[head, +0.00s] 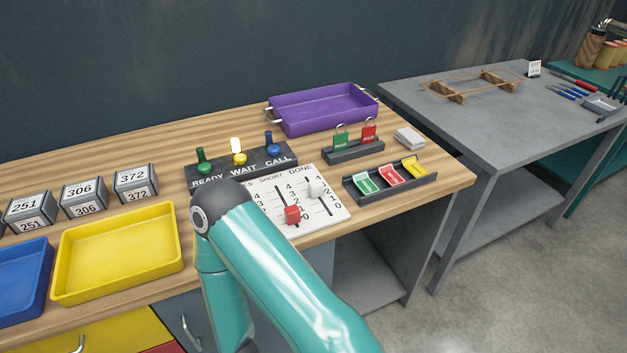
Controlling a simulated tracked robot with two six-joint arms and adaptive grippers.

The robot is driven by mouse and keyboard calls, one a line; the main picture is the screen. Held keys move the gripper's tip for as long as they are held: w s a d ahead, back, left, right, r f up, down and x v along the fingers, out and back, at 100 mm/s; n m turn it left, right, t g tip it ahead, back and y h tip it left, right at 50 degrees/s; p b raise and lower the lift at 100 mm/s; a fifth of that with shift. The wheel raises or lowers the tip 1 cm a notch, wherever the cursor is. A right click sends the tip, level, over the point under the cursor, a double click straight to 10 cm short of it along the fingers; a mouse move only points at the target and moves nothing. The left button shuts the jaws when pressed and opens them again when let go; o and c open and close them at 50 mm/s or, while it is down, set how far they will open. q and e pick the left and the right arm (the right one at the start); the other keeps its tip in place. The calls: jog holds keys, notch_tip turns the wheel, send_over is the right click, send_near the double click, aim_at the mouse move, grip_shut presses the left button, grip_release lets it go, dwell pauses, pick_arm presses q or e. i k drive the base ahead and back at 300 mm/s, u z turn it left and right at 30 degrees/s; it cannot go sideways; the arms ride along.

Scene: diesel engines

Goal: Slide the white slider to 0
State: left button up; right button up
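A white board (336,212) with numbered slots lies on the wooden bench; SHORT and DONE are readable along its top. The white slider (316,188) sits in the right-hand slot, under DONE, in its upper part, away from the 0 at the lower end. Its exact number is too small to tell. A red slider (292,214) sits low in the slot to its left. A teal arm of mine crosses in front and hides the board's left part. Neither gripper shows, and nothing visible touches the white slider.
Behind the board stands a READY/WAIT/CALL switch panel (240,168) with the middle lamp lit yellow. A card rack (404,188) and a padlock rack (353,153) are to the right. A yellow tray (67,259) lies left. The bench's front edge is close below the board.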

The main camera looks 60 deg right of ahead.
aim_at(315, 187)
jog(key=z, duration=0.15)
jog(key=k, duration=1.1)
jog(key=z, duration=0.75)
jog(key=i, duration=1)
